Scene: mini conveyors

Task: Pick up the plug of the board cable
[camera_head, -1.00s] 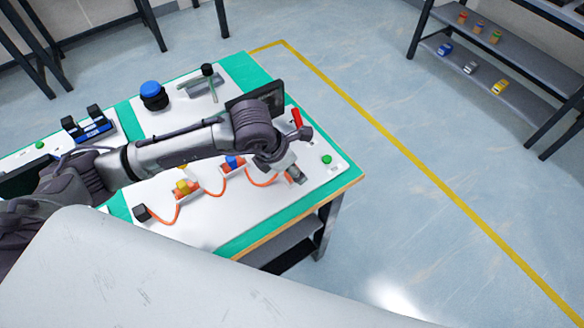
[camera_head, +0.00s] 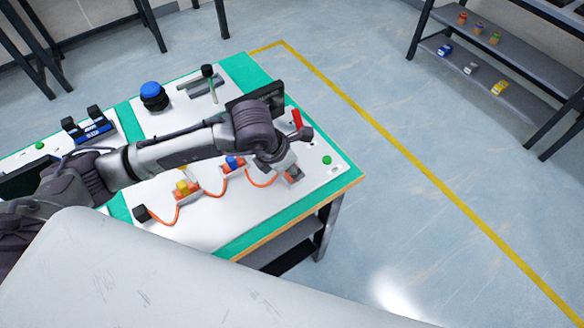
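My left gripper (camera_head: 291,172) is over the right part of the white board (camera_head: 240,215), pointing down at its surface. Its fingertips are small and partly hidden by the wrist, so I cannot tell whether they are open or shut. An orange cable (camera_head: 262,184) runs along the board. Its left end meets a small black block (camera_head: 141,213). It passes a yellow-topped block (camera_head: 186,188) and a blue-topped block (camera_head: 233,164), and its right end goes in under my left gripper. The plug cannot be made out clearly there. My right gripper is not in view.
A red handle (camera_head: 297,118) and a green button (camera_head: 327,160) are close to the gripper. A blue knob (camera_head: 151,90) and a black-topped lever (camera_head: 208,72) stand further back. A shelf (camera_head: 480,70) with small objects stands at the far right, across open floor.

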